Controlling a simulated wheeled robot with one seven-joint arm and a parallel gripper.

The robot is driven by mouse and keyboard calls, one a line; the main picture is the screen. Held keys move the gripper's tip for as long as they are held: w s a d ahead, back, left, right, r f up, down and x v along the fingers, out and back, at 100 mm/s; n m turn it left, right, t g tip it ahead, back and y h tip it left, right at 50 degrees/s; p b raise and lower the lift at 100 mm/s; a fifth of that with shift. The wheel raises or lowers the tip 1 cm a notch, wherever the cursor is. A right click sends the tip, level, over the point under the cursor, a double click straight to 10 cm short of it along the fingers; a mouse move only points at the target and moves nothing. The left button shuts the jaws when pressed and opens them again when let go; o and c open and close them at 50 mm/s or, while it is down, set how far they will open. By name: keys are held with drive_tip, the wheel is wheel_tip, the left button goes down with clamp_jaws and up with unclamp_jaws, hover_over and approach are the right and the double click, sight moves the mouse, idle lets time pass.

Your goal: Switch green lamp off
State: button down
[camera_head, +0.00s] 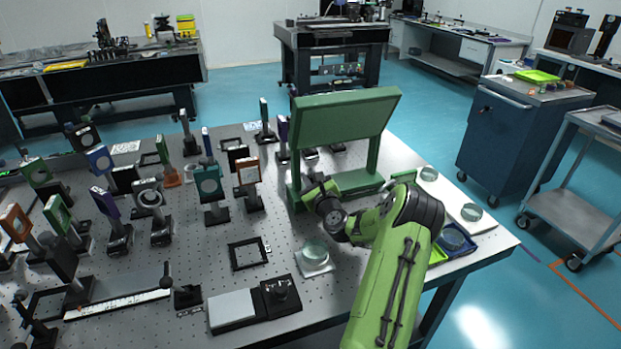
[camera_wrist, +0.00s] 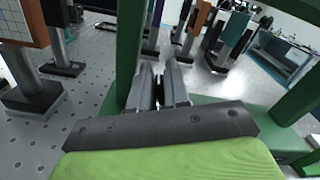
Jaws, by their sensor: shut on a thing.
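The green lamp (camera_head: 345,127) stands upright on the perforated table, a wide panel on two posts with a flat foot. My gripper (camera_head: 312,186) is low in front of the lamp, by its left post. In the wrist view my gripper (camera_wrist: 161,78) has its fingers close together beside a green lamp post (camera_wrist: 128,45). It is shut on a small dark part between the fingertips, mostly hidden by the fingers. I cannot tell from the picture whether the lamp is lit.
Several optic mounts stand left of the lamp, including a teal one (camera_head: 208,182) and an orange one (camera_head: 248,172). A glass disc on a pad (camera_head: 315,258) and a black square frame (camera_head: 248,254) lie in front. A blue tray (camera_head: 455,240) is at the right edge.

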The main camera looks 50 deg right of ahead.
drive_tip(key=c, duration=1.2)
unclamp_jaws()
